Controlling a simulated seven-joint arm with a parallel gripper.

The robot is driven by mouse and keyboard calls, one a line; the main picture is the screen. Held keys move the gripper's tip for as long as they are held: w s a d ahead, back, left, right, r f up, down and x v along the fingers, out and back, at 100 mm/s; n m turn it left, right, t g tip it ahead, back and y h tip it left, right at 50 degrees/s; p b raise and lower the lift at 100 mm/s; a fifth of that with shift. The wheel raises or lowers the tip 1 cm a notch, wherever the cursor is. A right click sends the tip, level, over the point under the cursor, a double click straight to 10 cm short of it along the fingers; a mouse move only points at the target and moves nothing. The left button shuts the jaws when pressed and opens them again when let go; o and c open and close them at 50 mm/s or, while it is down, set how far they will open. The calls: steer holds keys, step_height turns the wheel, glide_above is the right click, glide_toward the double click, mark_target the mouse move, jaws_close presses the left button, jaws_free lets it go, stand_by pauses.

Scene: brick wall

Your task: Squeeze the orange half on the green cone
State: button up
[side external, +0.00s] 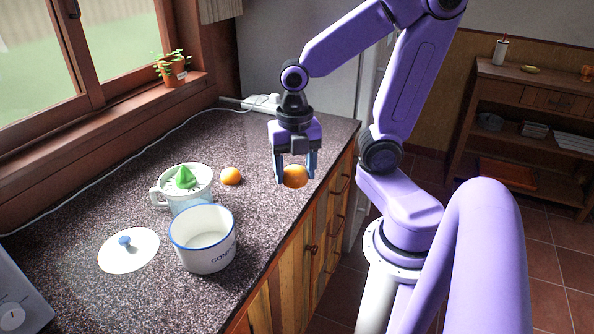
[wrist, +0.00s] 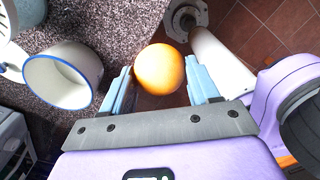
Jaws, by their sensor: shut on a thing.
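My gripper (side external: 296,176) is shut on an orange half (side external: 295,177) and holds it over the right edge of the counter. In the wrist view the orange half (wrist: 160,69) sits between the two blue fingers, its rounded peel facing the camera. Its cut face is hidden. The green cone (side external: 184,178) stands upright in a white juicer cup (side external: 163,196) with a handle, left of my gripper and apart from it. A second small orange piece (side external: 231,176) lies on the counter just right of the juicer.
A white compost pot (side external: 205,250) with a blue rim stands in front of the juicer. Its white lid (side external: 128,250) with a blue knob lies to the left. A potted plant (side external: 172,68) sits on the windowsill. The counter (side external: 250,135) behind the juicer is mostly clear.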

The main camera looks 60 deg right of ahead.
steer(key=w+a+r, duration=0.2)
steer(key=w+r, duration=0.1)
steer(key=w, duration=0.4)
steer(key=w+a+r, duration=0.2)
steer(key=w, duration=0.6)
step_height(320, 180, up, 2)
glide_above(182, 167)
steer(key=shift+d+f, duration=0.1)
steer(key=shift+f, duration=2.45)
steer(key=shift+f, duration=1.25)
stand_by(2.1)
